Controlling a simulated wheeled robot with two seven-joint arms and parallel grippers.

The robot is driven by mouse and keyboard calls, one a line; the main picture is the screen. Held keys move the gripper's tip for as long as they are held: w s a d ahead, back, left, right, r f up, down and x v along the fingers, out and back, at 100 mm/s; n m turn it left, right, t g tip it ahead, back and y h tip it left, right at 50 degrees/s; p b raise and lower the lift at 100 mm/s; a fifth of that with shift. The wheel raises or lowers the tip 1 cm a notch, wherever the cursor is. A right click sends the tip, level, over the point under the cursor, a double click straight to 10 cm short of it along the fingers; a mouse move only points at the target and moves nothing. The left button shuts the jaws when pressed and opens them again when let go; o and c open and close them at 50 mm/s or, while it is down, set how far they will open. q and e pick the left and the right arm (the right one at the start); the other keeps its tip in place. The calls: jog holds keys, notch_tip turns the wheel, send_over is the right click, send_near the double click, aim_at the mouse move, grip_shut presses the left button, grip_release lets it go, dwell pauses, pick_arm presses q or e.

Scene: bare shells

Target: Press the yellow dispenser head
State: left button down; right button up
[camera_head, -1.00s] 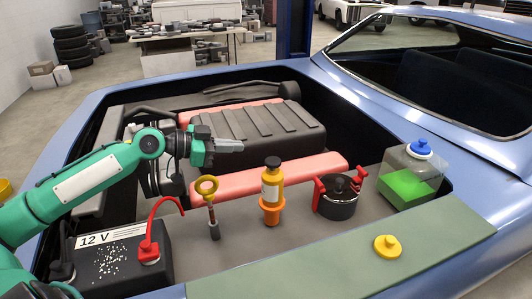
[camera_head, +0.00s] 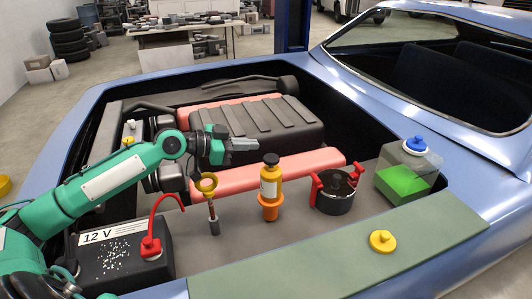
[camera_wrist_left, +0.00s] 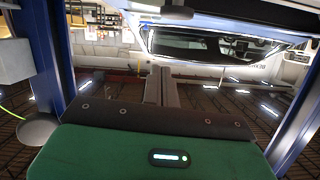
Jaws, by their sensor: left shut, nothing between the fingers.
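The yellow dispenser (camera_head: 270,188) stands upright in the engine bay, with a black top (camera_head: 271,159), a pale label and an orange holder around its base (camera_head: 269,209). My left gripper (camera_head: 250,144) is shut and empty. In the head view it appears just left of the dispenser's black top and slightly higher, with its fingertips pointing right. A small gap shows between them in the picture. In the left wrist view the shut fingers (camera_wrist_left: 161,88) point away with nothing between them, and the dispenser is not seen there. My right gripper is not in view.
A yellow-ringed dipstick (camera_head: 209,190) stands left of the dispenser. A black pot-like part with red handles (camera_head: 334,190) and a green-liquid tank (camera_head: 408,172) stand right. A 12 V battery (camera_head: 122,253) is at front left. A yellow cap (camera_head: 382,241) sits on the green front ledge (camera_head: 300,266).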

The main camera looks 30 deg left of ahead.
aim_at(271, 159)
pick_arm(q)
jog(key=w+d+f+p, duration=0.1)
jog(key=w+f, duration=0.1)
jog(key=w+d+f+p, duration=0.1)
jog(key=w+d+f, duration=0.1)
jog(key=shift+d+f+p, duration=0.15)
jog(key=shift+d+p, duration=0.05)
jog(key=shift+p, duration=0.2)
jog(key=shift+w+a+f, duration=0.1)
jog(key=shift+f, duration=0.45)
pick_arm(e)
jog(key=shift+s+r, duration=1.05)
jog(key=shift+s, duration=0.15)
pick_arm(q)
jog(key=shift+f, duration=0.1)
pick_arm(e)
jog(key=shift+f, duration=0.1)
